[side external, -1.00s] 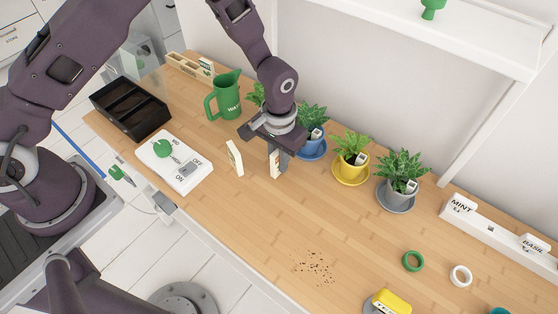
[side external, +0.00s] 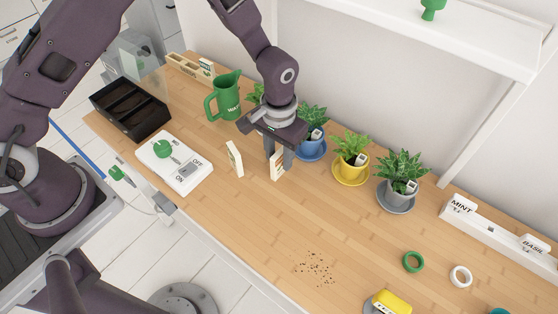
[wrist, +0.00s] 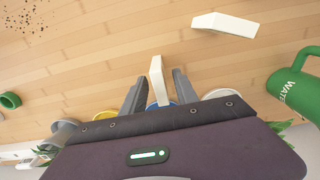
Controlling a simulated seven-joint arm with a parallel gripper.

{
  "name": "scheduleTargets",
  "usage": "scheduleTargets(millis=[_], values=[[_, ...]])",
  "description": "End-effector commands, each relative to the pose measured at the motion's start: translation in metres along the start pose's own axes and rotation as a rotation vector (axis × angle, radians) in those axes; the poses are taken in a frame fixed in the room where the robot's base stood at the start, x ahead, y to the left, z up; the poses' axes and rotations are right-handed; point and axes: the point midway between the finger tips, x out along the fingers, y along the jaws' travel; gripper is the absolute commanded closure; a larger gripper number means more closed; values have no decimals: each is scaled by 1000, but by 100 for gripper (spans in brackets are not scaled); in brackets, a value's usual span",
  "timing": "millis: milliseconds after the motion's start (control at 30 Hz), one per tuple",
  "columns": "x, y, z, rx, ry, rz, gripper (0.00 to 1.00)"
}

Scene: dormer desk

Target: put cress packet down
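A cream packet (side external: 277,168) stands upright on the wooden desk between the fingers of my gripper (side external: 279,160); its label is too small to read. In the wrist view the packet (wrist: 156,74) sits between the two fingertips (wrist: 158,84), with a gap showing on each side. My gripper is open around it, low over the desk. A second cream packet (side external: 235,158) stands a little to the left, apart from the gripper; it also shows in the wrist view (wrist: 225,24). I cannot tell from the labels which one is cress.
A green watering jug (side external: 226,97) stands behind left. Potted plants in blue, yellow (side external: 351,171) and grey (side external: 396,194) pots line the back right. A switch panel (side external: 175,163) and black tray (side external: 130,108) lie left. Dark crumbs (side external: 315,268) are scattered in front; desk between is clear.

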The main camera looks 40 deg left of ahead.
Motion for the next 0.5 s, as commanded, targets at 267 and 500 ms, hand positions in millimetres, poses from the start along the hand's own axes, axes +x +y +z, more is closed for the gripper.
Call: scheduleTargets(millis=[267,500], values=[[-68,0,-1,0,5,1,64],[-93,0,0,0,1,0,64]])
